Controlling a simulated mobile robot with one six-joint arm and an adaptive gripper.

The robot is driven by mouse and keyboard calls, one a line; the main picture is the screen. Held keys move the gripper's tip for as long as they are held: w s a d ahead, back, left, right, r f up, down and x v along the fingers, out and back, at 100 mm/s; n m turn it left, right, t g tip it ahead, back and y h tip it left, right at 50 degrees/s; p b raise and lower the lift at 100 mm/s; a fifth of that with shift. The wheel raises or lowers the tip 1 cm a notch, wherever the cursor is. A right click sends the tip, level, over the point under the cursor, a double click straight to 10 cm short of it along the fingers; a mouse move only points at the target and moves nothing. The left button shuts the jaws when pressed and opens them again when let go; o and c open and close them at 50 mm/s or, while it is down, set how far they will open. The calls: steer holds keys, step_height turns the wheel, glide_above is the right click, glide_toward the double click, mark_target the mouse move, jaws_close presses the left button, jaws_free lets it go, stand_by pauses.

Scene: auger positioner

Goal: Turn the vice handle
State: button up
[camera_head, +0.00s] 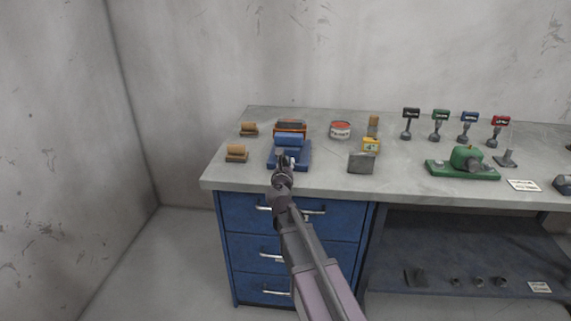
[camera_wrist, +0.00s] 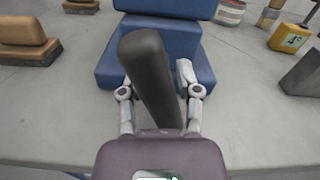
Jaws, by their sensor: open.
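The blue vice (camera_head: 290,153) stands on the grey workbench near its left front edge. It also shows at the top of the wrist view (camera_wrist: 205,62). A thick dark grey bar with a rounded end, which looks like the vice handle (camera_wrist: 148,65), sticks up toward the wrist camera. My gripper (camera_head: 284,164) is at the front of the vice. In the wrist view my gripper (camera_wrist: 158,88) is open, with one finger on each side of the handle. A gap shows at the left finger; contact at the right finger is unclear. In the head view my gripper hides the handle.
Two wooden-topped blocks (camera_head: 236,153) lie left of the vice. An orange-brown box (camera_head: 291,128) stands behind it. A red-and-white tin (camera_head: 340,130), a yellow block (camera_head: 370,146) and a grey block (camera_head: 361,163) are to the right. Blue drawers (camera_head: 247,213) are below the bench edge.

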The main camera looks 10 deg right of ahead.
jaws_close()
steer(key=shift+m, duration=0.3)
steer(key=m, duration=0.9)
steer(key=shift+m, duration=2.1)
